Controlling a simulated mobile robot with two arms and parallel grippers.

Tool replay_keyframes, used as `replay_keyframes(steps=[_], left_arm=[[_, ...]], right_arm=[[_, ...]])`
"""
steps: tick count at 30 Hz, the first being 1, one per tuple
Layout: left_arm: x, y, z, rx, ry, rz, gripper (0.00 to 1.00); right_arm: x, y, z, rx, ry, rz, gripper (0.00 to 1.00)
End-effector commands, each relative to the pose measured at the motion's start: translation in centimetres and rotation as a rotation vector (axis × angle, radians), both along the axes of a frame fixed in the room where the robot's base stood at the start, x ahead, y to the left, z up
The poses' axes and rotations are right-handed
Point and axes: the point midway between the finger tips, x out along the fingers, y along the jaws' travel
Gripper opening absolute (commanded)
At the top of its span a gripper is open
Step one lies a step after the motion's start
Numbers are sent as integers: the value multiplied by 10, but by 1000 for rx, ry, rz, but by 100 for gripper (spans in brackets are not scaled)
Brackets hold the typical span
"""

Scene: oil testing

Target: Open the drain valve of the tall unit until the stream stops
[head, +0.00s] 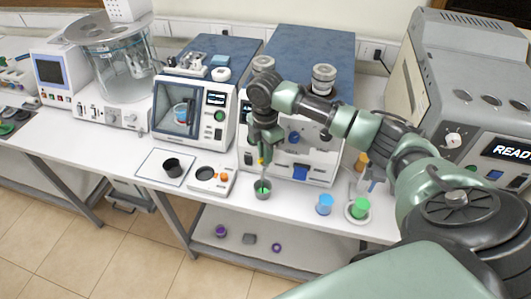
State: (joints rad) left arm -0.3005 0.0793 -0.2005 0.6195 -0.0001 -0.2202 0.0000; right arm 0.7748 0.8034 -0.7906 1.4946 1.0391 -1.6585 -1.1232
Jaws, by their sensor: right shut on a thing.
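The tall unit (318,165) has a blue top and a pale front, and stands at the back of the bench right of centre. My right arm crosses in front of it, and the right gripper (262,150) points down at its left front. The gripper is shut on a small part there, which it mostly hides; I take this to be the drain valve. A bit of yellow shows just below the fingers. A small dark cup (262,189) with green inside stands below the gripper. A thin line seems to run down into it, too small to be sure. My left gripper is out of view.
A blue cup (324,204) and a green cup (360,208) on a white dish stand to the right, near the front edge.

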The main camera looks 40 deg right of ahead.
Motion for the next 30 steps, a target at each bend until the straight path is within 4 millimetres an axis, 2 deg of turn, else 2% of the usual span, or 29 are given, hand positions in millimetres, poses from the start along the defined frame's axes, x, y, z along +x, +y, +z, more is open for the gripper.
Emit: replay_keyframes(steps=[18, 30], left_arm=[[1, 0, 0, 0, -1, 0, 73], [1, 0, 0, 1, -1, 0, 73]], right_arm=[[-1, 1, -1, 1, 3, 538, 0], [-1, 1, -2, 2, 4, 699, 0]])
